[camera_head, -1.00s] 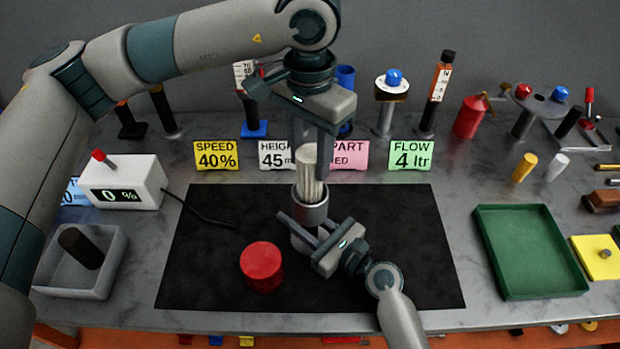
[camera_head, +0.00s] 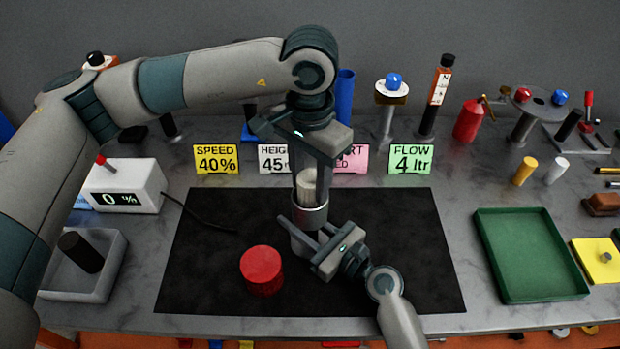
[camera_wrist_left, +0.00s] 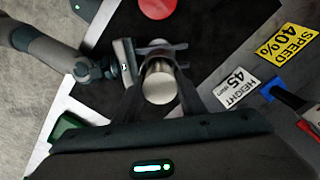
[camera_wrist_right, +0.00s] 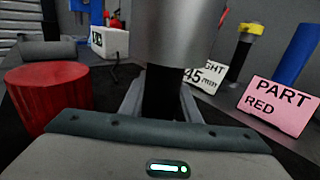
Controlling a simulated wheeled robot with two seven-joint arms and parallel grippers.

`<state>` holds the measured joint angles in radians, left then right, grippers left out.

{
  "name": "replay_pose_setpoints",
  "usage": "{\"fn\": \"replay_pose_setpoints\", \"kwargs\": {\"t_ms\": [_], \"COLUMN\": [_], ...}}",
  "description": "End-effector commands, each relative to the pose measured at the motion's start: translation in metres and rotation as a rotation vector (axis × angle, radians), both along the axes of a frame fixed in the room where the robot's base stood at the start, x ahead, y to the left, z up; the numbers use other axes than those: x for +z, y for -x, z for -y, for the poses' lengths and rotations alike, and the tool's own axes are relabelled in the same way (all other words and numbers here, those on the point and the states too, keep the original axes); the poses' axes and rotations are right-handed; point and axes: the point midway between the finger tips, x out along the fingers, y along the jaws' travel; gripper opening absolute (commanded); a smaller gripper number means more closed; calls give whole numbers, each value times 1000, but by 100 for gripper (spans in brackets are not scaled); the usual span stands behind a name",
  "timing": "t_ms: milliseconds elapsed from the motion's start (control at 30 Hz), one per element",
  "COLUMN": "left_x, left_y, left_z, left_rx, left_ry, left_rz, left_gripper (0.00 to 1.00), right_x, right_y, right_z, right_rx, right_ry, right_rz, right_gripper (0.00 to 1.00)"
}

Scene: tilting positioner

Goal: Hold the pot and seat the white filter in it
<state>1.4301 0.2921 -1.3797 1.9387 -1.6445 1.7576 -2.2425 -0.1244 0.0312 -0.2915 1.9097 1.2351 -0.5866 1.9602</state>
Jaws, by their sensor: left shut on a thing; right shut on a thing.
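The white filter (camera_head: 307,188) is upright, its lower end inside the mouth of the silver pot (camera_head: 311,216). My left gripper (camera_head: 309,180) is shut on the filter from above. In the left wrist view the filter's pale round top (camera_wrist_left: 160,82) shows between the fingers. My right gripper (camera_head: 302,236) is shut on the pot low down, from the front right. In the right wrist view the pot's silver wall (camera_wrist_right: 175,30) rises above the fingers, with a dark part between them. The filter's lower end is hidden inside the pot.
A red cylinder (camera_head: 262,270) stands on the black mat (camera_head: 400,270), left of the pot. A white display box (camera_head: 125,186) and grey tray (camera_head: 95,285) are at left. A green tray (camera_head: 530,255) is at right. Label cards and posts line the back.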

Motion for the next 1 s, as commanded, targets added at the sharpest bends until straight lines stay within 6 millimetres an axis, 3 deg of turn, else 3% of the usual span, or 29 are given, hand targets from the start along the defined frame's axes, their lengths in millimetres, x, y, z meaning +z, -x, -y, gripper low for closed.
{"fn": "replay_pose_setpoints", "kwargs": {"t_ms": [267,300,367,400,767,1000], "left_x": [-2,-3,-2,-2,0,20], "left_y": [0,0,0,0,0,-1], "left_z": [0,0,0,0,0,0], "left_rx": [0,0,0,0,0,1], "left_ry": [0,-1,-1,-1,-1,0], "left_rz": [0,1,1,1,1,3], "left_gripper": [13,39,53,55,55,55], "right_x": [0,0,0,0,0,0], "right_y": [0,0,0,0,0,0], "right_z": [1,1,1,1,0,0], "right_rx": [-1,-1,-1,-1,-1,-1], "right_ry": [1,1,1,1,1,1], "right_rz": [-1,-1,-1,-1,-1,-1], "right_gripper": [0,0,0,0,0,0]}}
